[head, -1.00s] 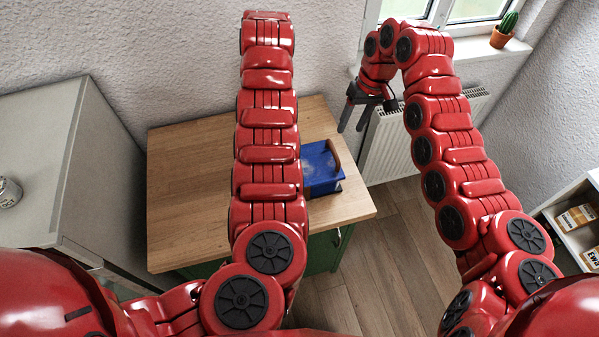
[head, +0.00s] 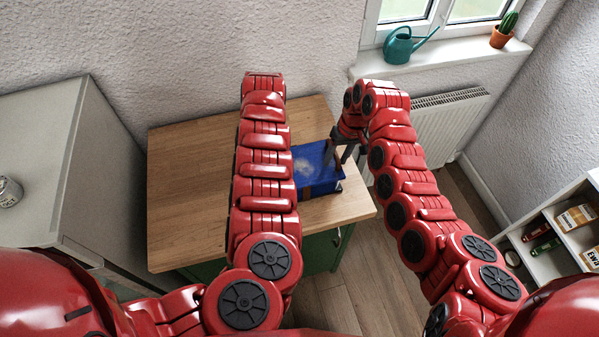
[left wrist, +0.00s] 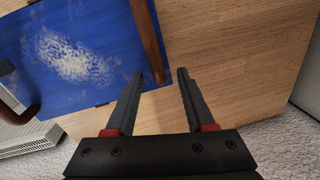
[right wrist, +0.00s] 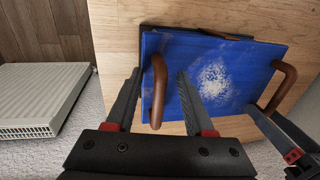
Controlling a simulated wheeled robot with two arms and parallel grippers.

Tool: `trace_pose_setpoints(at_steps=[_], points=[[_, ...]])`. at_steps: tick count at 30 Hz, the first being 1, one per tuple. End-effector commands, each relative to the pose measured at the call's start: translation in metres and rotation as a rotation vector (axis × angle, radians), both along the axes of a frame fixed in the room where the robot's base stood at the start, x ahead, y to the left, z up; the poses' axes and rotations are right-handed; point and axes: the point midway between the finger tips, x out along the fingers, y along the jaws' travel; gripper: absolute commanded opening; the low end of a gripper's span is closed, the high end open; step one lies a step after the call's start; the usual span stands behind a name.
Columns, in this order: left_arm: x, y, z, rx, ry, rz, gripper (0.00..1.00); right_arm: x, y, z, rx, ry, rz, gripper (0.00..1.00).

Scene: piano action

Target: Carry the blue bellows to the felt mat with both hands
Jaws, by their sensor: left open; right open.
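The blue bellows (head: 312,170), with a pale worn patch on top, lies on the wooden worktop near its right end. It has a brown handle at each end. My right gripper (head: 339,156) is open at the right end; in the right wrist view one handle (right wrist: 158,92) shows between its fingers, not gripped. My left gripper is hidden behind my left arm in the head view. In the left wrist view my left gripper (left wrist: 160,74) is open, with the other handle (left wrist: 149,45) close to its left finger. I cannot make out the felt mat.
The worktop (head: 185,190) is bare left of my left arm. A grey cabinet (head: 45,150) stands at the left. A radiator (head: 435,125) is under the window beyond the worktop's right end. A shelf (head: 560,240) with boxes is at the far right.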

Motion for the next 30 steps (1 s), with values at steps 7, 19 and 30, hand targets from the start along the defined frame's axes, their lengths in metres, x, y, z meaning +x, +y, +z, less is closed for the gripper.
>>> trace_pose_setpoints(at_steps=[7,19,30], points=[[0.0002,-0.0001,0.0003,0.000,-0.001,0.000,0.47,0.0000,-0.0001,0.0002,0.000,0.000,-0.001,0.46],[0.0003,0.0000,0.0005,0.000,-0.001,0.000,0.00,0.0000,-0.0002,0.0003,0.000,0.000,-0.001,0.00],[0.0003,0.0001,0.0006,0.000,-0.001,0.000,0.00,-0.0001,-0.0003,0.0002,0.000,0.001,-0.001,0.00]])
